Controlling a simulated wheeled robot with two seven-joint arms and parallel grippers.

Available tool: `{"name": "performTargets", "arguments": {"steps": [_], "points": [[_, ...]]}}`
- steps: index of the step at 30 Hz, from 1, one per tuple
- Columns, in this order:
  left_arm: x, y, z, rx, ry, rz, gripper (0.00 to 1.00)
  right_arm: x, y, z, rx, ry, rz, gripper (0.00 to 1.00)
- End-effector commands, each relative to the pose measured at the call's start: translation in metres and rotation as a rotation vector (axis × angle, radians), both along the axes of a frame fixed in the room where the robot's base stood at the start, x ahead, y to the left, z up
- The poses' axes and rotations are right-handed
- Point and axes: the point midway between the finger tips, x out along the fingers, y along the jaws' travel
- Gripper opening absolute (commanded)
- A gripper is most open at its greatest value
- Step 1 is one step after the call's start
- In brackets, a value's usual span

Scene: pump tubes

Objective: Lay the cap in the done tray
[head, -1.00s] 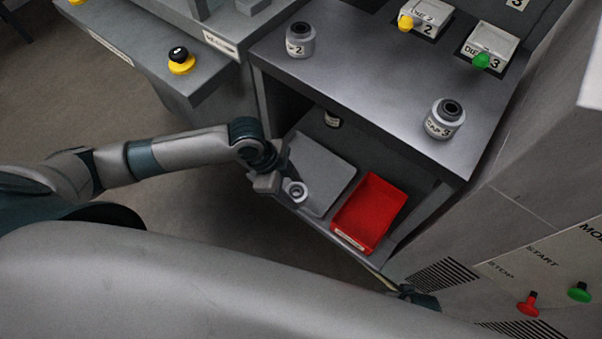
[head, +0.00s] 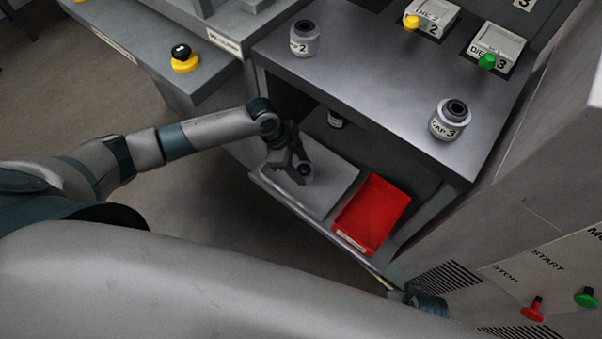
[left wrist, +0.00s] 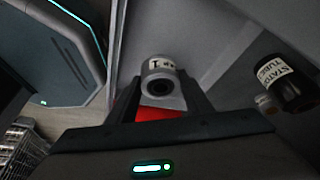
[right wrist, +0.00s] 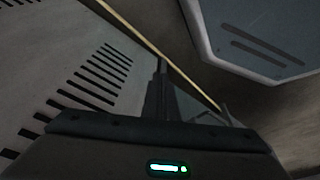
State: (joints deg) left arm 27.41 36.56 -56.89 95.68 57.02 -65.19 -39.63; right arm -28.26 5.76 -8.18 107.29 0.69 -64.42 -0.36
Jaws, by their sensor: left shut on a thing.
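My left gripper (head: 296,162) is shut on a small grey cap (head: 306,171) and holds it over the flat grey tray (head: 341,181) on the lower shelf. In the left wrist view the cap (left wrist: 160,86) sits between both fingers, its dark round opening towards the camera and a white label ending in 1 on it. I cannot tell whether the cap touches the tray. No readable label shows which tray is the done tray. My right gripper (right wrist: 160,85) is low by a vented panel, its fingers close together and empty.
A red bin (head: 371,214) stands right of the grey tray. A dark tube (head: 335,119) stands behind, also in the left wrist view (left wrist: 290,90). Above is a bench top with cap 2 (head: 304,39) and cap 3 (head: 450,120); its edge overhangs the shelf.

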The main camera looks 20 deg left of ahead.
Motion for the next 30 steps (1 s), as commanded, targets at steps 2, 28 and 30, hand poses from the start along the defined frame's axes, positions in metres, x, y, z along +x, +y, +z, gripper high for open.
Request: {"name": "performTargets", "arguments": {"steps": [2, 28, 30], "points": [[0.000, 0.000, -0.004, 0.000, 0.001, 0.000, 0.10, -0.001, 0.000, -0.002, -0.001, 0.003, 0.000, 0.00], [0.000, 0.000, -0.042, 0.000, 0.000, 0.000, 0.65, 0.000, 0.001, 0.009, 0.001, -0.002, 0.001, 0.00], [0.000, 0.000, -0.042, 0.000, 0.000, 0.000, 0.65, 0.000, 0.001, 0.009, 0.001, -0.002, 0.001, 0.00]]}}
